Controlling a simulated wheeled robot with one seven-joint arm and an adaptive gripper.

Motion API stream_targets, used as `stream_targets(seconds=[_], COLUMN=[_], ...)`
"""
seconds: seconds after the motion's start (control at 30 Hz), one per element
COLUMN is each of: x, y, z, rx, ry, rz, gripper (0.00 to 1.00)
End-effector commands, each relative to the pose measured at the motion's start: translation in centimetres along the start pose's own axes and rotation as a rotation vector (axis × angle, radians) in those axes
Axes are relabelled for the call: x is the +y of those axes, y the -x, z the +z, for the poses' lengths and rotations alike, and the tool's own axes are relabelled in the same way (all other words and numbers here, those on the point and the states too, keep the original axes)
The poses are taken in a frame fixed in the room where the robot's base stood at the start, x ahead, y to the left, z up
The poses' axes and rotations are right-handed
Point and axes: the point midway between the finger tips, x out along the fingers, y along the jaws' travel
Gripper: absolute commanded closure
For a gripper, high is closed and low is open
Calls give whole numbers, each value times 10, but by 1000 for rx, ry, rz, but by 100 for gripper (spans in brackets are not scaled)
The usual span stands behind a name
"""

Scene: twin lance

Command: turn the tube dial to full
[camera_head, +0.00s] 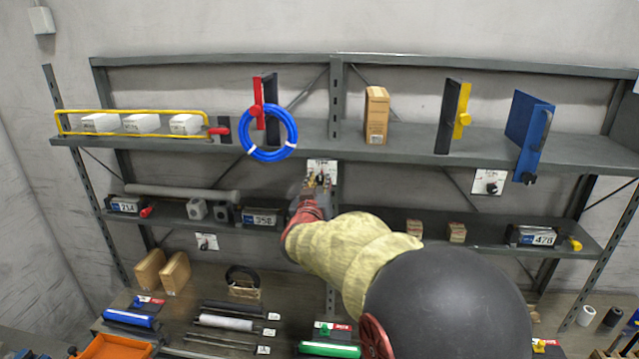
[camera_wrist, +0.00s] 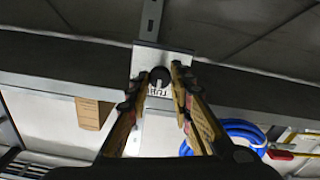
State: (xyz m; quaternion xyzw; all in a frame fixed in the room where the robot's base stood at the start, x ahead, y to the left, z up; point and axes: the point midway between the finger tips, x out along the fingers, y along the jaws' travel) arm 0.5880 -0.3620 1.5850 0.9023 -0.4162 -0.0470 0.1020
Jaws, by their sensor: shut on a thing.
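A white plate (camera_head: 322,165) with a dark dial is fixed at the front of the upper shelf, beside the central post. In the wrist view the dark round dial knob (camera_wrist: 160,74) sits on this white plate, with partly hidden black lettering below it. My gripper (camera_head: 319,182) reaches up to the plate from the front. In the wrist view my gripper (camera_wrist: 156,82) has one finger on each side of the knob and is shut on it. The fingers hide the knob's sides, and I cannot read its setting.
A blue hose coil (camera_head: 268,135) hangs left of the dial. Two other dial plates show, one at right (camera_head: 488,182) and one lower left (camera_head: 206,241). A cardboard box (camera_head: 377,115) stands on the upper shelf to the right. Shelf edges lie close around my gripper.

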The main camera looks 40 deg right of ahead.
Motion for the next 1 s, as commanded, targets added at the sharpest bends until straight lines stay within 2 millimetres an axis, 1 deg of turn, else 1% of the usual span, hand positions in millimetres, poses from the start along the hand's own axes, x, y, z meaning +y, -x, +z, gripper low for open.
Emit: stream_targets(seconds=[0.03, 0.2, 0.57, 0.77, 1.0], x=[0, 0, 0, -1, -1], y=[0, 0, 0, 0, 0], z=[0, 0, 2, 4, 5], rx=[0, 0, 0, 1, 1], ry=[0, 0, -40, -146, -357], rz=[0, 0, 0, 0, 0], gripper=[90, 100, 100, 100, 100])
